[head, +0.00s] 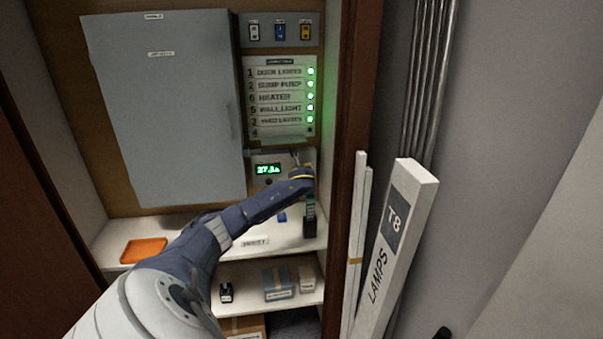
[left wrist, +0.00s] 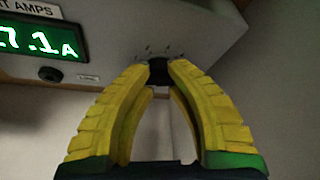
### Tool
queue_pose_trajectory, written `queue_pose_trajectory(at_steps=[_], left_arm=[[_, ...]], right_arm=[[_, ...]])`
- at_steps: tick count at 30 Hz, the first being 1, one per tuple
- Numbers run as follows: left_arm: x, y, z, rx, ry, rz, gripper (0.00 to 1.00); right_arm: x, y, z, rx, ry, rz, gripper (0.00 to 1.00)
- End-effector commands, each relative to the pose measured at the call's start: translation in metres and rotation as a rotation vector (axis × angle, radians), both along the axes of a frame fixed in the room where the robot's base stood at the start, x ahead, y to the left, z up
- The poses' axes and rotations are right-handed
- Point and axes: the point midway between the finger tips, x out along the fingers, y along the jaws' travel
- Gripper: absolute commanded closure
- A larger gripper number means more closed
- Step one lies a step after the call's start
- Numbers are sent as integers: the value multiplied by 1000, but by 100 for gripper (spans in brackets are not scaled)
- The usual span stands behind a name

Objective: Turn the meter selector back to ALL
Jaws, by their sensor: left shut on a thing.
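The meter (head: 268,169) is a pale box with a lit green display, below the row of lit labels in the cabinet. In the left wrist view its display (left wrist: 38,42) ends in 7.1 A. The selector (left wrist: 158,73) is a black knob with small marks in an arc above it. My left gripper (left wrist: 159,66) has its yellow fingertips closed on either side of this knob. In the head view my left gripper (head: 299,166) reaches the right part of the meter. The setting marks are too small to read. My right gripper is not in view.
A small black button (left wrist: 50,74) sits under the display. A grey cabinet door (head: 165,110) is at the left. An orange tray (head: 143,250) and a dark upright item (head: 310,227) stand on the shelf. A lamp box (head: 399,240) leans outside at right.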

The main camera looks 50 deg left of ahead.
Motion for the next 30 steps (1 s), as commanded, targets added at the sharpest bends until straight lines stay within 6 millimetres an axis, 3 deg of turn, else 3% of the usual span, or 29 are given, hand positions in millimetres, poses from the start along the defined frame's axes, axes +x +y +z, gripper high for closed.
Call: queue_pose_trajectory(at_steps=[1, 25, 26, 30], left_arm=[[-1, -3, -9, -18, -10, -3, 100], [0, -4, -10, -81, -111, -3, 100], [0, -4, -10, -81, -111, -3, 80], [0, -3, -7, -78, -113, -3, 64]], right_arm=[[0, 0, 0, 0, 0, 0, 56], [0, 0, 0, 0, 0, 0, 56], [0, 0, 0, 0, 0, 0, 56], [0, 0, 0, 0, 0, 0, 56]])
